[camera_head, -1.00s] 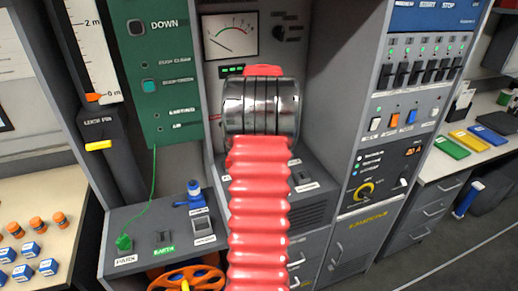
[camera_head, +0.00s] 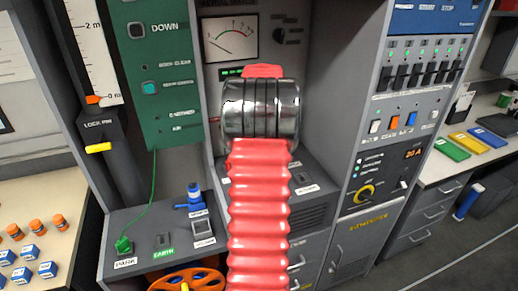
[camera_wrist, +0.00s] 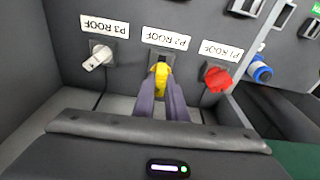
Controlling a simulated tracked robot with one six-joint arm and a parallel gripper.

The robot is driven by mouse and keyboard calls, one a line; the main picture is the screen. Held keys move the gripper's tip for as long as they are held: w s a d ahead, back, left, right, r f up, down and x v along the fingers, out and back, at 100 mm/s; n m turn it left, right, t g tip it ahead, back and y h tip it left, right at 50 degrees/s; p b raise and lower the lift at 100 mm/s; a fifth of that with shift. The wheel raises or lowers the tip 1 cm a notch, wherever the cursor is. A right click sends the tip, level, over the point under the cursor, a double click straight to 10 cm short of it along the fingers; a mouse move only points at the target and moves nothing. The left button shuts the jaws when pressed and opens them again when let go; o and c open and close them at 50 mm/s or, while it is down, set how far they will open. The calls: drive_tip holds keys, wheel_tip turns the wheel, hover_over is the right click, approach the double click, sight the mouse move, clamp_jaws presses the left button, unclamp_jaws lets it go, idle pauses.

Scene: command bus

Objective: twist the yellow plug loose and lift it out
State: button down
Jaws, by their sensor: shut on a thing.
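The yellow plug (camera_wrist: 161,73) sits at the socket below the label P2 ROOF in the wrist view, between the two purple-grey fingers of my gripper (camera_wrist: 162,90). My gripper is shut on the plug. I cannot tell whether the plug is still seated or turned in its socket. In the head view my own red ribbed arm and metal joint cover the middle, and the plug and gripper are hidden behind them.
A red plug (camera_wrist: 217,77) is close to the right, under P1 ROOF. A white plug (camera_wrist: 98,57) is to the left, under P3 ROOF. A blue connector (camera_wrist: 261,69) is farther right. Orange wheel (camera_head: 187,279) stands low in the head view.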

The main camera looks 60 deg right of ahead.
drive_tip(key=shift+r, duration=2.4)
